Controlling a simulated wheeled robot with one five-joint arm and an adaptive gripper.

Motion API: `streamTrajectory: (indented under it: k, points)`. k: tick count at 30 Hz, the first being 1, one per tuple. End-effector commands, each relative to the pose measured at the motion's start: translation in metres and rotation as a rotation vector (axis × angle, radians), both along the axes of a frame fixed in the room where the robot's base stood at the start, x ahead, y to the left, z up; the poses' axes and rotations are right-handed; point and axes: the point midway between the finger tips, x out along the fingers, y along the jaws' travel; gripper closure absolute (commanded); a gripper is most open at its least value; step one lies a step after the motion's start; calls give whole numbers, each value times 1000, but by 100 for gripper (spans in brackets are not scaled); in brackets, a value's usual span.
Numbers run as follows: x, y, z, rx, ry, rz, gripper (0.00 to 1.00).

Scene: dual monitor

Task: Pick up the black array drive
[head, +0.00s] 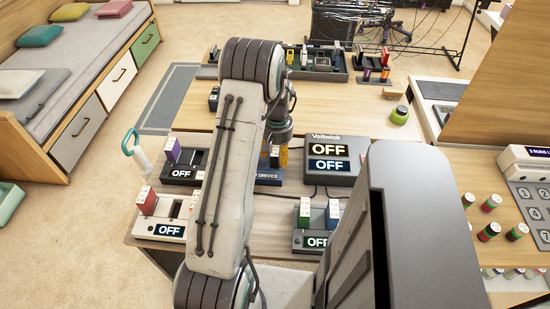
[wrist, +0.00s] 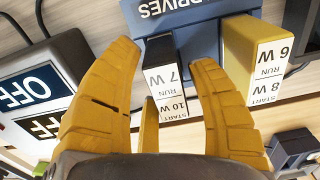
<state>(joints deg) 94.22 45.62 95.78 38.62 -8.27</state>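The black drive (wrist: 160,52) with a white label stands in the blue-grey drives holder (wrist: 200,32) in the wrist view. Its label reads 7 W and 10 W, upside down. My gripper (wrist: 166,62) is open, its yellow fingers to the left and right of the black drive, with narrow gaps visible. A third yellow finger shows in front of the drive's label. In the head view the holder (head: 268,177) is partly behind my arm, and only bits of my gripper's yellow fingers (head: 283,157) show. I cannot make out the black drive there.
A yellow drive (wrist: 242,60) stands close right of my gripper in the wrist view. The Voltwick box (head: 332,160) reads OFF and stands beside the holder. Docks reading OFF (head: 180,173) hold coloured drives around it. A green jar (head: 400,115) stands behind.

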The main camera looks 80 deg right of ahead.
Motion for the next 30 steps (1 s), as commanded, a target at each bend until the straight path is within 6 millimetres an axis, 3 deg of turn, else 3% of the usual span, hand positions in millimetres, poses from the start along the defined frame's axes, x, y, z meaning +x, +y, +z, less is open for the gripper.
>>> streamTrajectory:
  k: [15,25,30]
  points:
    - [0,0,0,0,0,0,95]
    - [0,0,2,-1,0,0,96]
    - [0,-1,12,-3,0,0,97]
